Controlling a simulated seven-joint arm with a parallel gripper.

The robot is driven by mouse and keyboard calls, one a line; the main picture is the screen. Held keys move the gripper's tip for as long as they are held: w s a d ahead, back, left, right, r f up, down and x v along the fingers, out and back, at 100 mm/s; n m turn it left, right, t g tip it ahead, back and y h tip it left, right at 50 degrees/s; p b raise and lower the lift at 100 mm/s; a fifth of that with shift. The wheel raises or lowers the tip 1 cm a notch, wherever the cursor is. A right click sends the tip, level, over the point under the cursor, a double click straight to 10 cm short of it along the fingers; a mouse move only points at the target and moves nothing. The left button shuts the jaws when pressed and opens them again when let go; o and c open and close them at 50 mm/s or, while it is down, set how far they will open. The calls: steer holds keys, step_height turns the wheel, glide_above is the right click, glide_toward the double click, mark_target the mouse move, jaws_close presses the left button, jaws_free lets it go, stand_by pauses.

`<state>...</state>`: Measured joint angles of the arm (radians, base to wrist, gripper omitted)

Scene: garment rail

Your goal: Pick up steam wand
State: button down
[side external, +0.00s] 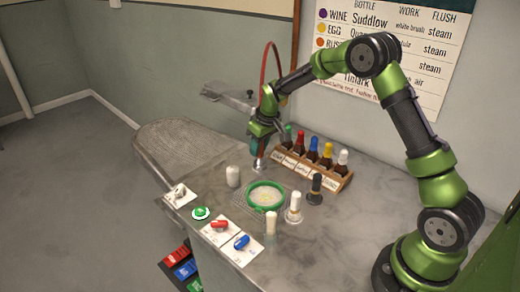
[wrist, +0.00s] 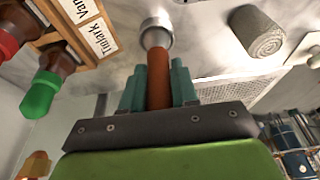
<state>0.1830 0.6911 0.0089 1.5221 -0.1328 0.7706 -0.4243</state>
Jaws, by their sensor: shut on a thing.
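The steam wand (wrist: 158,80) has a brown-orange grip and a silver round head. My gripper (wrist: 158,92) is shut on the grip, with teal fingers on both sides of it. In the side external view, my gripper (side external: 262,147) points down over the grey table, just left of the bottle rack. The wand's silver head (side external: 257,163) shows below the fingers, near the tabletop; I cannot tell whether it touches. A red hose (side external: 266,58) arcs above my gripper.
A wooden rack (side external: 315,171) of bottles with coloured caps stands right of the wand. A grey-white cylinder (side external: 233,176), a green-rimmed dish (side external: 265,195) and small upright brushes (side external: 294,208) stand in front. An ironing-board-like surface (side external: 185,143) lies left.

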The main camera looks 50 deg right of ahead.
steer(key=shift+r, duration=0.1)
steer(key=shift+r, duration=0.55)
step_height(320, 180, up, 2)
steer(key=shift+r, duration=0.25)
steer(key=s+a+r, duration=0.1)
steer(key=s+a, duration=0.1)
steer(key=s, duration=1.3)
steer(key=shift+s+a, duration=0.25)
steer(key=shift+s, duration=0.15)
steer(key=shift+r, duration=0.25)
steer(key=shift+r, duration=0.35)
